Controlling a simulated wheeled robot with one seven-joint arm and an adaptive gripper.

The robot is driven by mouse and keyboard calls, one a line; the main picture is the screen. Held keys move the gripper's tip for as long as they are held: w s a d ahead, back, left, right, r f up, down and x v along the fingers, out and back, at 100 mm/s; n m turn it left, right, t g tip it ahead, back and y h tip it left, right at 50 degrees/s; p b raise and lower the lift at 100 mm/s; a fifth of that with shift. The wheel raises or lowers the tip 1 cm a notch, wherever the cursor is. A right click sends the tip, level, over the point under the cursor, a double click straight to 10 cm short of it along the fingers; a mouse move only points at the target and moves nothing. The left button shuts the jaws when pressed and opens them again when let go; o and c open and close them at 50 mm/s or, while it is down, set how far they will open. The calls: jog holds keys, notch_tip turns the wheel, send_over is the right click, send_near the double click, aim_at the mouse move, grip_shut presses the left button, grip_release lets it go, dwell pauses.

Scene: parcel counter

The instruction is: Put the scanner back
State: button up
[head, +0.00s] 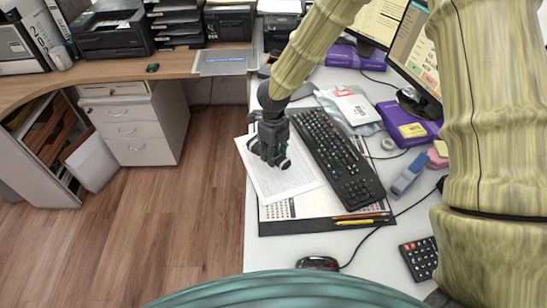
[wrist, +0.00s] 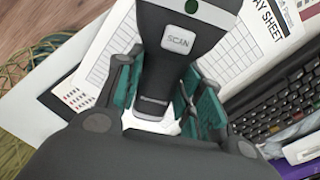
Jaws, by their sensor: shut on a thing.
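The scanner (wrist: 183,50) is a dark handheld device with a white SCAN button, seen close up in the wrist view. My gripper (wrist: 158,105) is shut on its handle, with teal finger pads on both sides. In the head view, my gripper (head: 270,143) hangs over white printed sheets (head: 282,181), to the left of the keyboard. The scanner is hard to tell apart from the dark fingers there. I cannot make out a holder for the scanner; my arm hides part of the counter behind it.
A black keyboard (head: 338,155) lies right of the gripper. Pencils (head: 361,217), a mouse (head: 318,263), a blue stapler (head: 409,173) and a calculator (head: 420,258) crowd the counter. Monitors and purple boxes (head: 409,124) stand behind. The wooden counter (head: 185,65) at back left has free room.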

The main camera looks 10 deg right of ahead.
jog(key=shift+w+f+p, duration=0.1)
jog(key=shift+f+p, duration=0.2)
jog(key=shift+f, duration=1.45)
jog(key=shift+f, duration=0.15)
jog(key=o, duration=1.1)
jog(key=shift+o, duration=0.2)
notch_tip(320, 180, up, 12)
jog(key=shift+r+b, duration=0.2)
jog(key=shift+b, duration=0.15)
